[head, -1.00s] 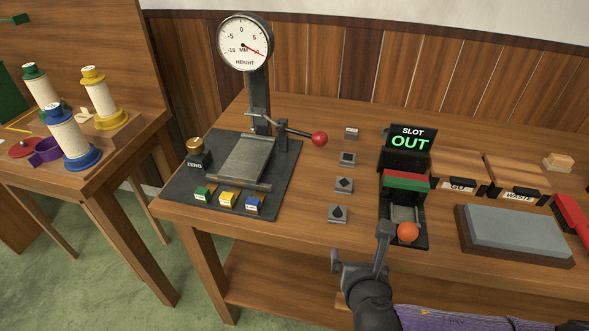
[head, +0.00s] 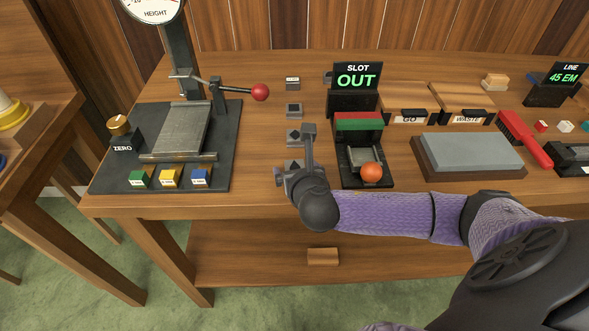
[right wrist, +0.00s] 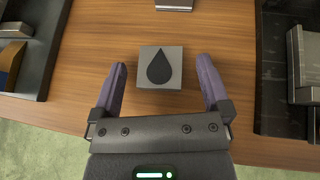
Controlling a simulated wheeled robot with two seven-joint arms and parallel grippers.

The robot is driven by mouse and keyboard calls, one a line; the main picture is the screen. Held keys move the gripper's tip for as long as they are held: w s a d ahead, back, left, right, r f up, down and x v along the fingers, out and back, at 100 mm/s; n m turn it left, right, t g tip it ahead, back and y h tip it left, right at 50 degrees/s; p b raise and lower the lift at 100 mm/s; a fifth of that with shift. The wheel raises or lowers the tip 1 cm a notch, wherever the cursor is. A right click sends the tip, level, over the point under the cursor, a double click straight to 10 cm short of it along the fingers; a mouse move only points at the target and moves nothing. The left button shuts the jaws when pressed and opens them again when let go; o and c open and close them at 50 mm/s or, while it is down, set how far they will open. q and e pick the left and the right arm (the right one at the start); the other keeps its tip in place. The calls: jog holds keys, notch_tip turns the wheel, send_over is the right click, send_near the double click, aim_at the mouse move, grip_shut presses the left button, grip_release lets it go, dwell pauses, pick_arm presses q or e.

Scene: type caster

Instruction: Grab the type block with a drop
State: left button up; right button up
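The type block with a black drop (right wrist: 160,67) is a small grey square block lying flat on the wooden table, drop face up. My right gripper (head: 294,152) is open. In the right wrist view its two purple-grey fingers (right wrist: 162,74) stand apart, left and right of the drop block, with a gap on each side. How high the fingertips are over the table I cannot tell. My left gripper is not in view.
Other type blocks (head: 293,110) lie behind in the column. The height gauge base (head: 220,165) with its red-knobbed lever is to the left. The slot stand (head: 345,180) reading OUT, with an orange ball, is close on the right. A grey stone (head: 470,152) lies further right.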

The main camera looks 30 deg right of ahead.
grip_shut()
